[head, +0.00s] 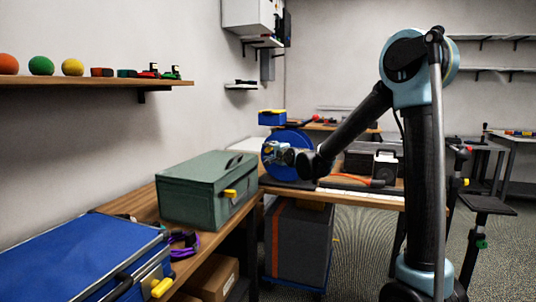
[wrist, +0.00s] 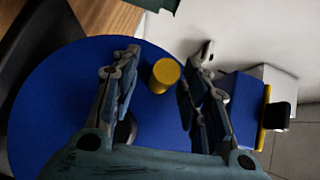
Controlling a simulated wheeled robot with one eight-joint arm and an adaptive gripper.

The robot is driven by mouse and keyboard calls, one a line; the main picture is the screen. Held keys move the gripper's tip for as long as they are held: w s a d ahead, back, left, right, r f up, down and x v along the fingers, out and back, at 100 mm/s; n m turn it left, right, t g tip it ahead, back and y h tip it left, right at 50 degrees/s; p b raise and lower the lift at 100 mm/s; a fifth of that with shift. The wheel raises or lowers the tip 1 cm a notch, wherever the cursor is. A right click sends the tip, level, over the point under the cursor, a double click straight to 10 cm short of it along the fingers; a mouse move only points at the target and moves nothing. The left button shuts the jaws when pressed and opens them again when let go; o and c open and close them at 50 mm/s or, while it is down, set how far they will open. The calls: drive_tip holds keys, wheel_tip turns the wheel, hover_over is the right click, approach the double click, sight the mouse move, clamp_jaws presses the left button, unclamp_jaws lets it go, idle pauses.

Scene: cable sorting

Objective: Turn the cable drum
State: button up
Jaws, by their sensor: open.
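The cable drum (head: 290,136) is a large blue upright disc on the far bench, partly hidden by my gripper in the head view. In the wrist view its blue face (wrist: 65,100) fills the left and middle. A yellow knob (wrist: 164,75) stands on the drum face near its edge. My gripper (head: 272,151) is in front of the drum. In the wrist view my gripper (wrist: 165,62) is open, with one finger on each side of the knob. A gap shows between the knob and each finger.
A blue box with a yellow part (head: 272,117) shows just above the drum. A green case (head: 206,190) and a blue case (head: 75,258) stand on the near bench at left. An orange cable (head: 350,181) lies right of the drum. A wall shelf (head: 90,82) holds several balls.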

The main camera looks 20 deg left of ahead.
drive_tip(key=v, duration=1)
drive_tip(key=shift+d, duration=0.3)
drive_tip(key=shift+d, duration=0.1)
drive_tip(key=s+d+f+n+g+h, duration=0.1)
drive_tip(key=s+d+f+n+h, duration=0.15)
drive_tip(key=d, duration=0.55)
drive_tip(key=s+d+f+n+g+h, duration=0.15)
drive_tip(key=s+d+f, duration=0.25)
drive_tip(key=d, duration=0.4)
drive_tip(key=s+d+f+n+g+h, duration=0.15)
drive_tip(key=s+d+f, duration=0.25)
drive_tip(key=d, duration=0.4)
drive_tip(key=s+d+f+n+g+h, duration=0.1)
drive_tip(key=s+d+f+g, duration=0.1)
drive_tip(key=s+d+f, duration=0.2)
drive_tip(key=s+d+f+n+g+h, duration=0.1)
drive_tip(key=s+d+f+g+h, duration=0.1)
drive_tip(key=s+d+f, duration=0.2)
drive_tip(key=s+d+f+n+g+h, duration=0.1)
drive_tip(key=s+d+f, duration=0.3)
drive_tip(key=s+d, duration=0.5)
drive_tip(key=s+g+h, duration=0.1)
drive_tip(key=s, duration=0.5)
drive_tip(key=shift+s+d+f+g, duration=0.3)
drive_tip(key=shift+s+d, duration=0.05)
drive_tip(key=shift+s, duration=0.05)
